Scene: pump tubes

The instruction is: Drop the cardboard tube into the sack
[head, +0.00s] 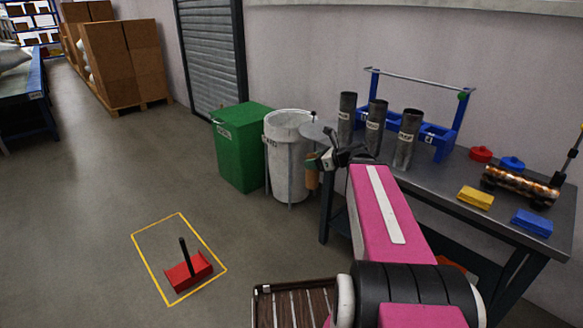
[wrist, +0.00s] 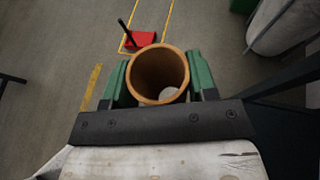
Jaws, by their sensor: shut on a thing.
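My gripper (head: 313,162) is shut on the brown cardboard tube (head: 312,180). In the head view the tube hangs upright, beside the right side of the sack and near the table's left end. In the wrist view I look into the tube's open end (wrist: 152,68), with a green finger on each side. The sack (head: 287,160) is pale grey and round, held open in a stand with a rim on top. It also shows at the upper right of the wrist view (wrist: 285,28), apart from the tube.
A green bin (head: 240,160) stands left of the sack. The metal table (head: 440,185) at right bears several grey pipes (head: 374,128), a blue rack, coloured blocks and lids. A red dustpan-like thing (head: 188,272) lies in a yellow floor outline. The floor at left is open.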

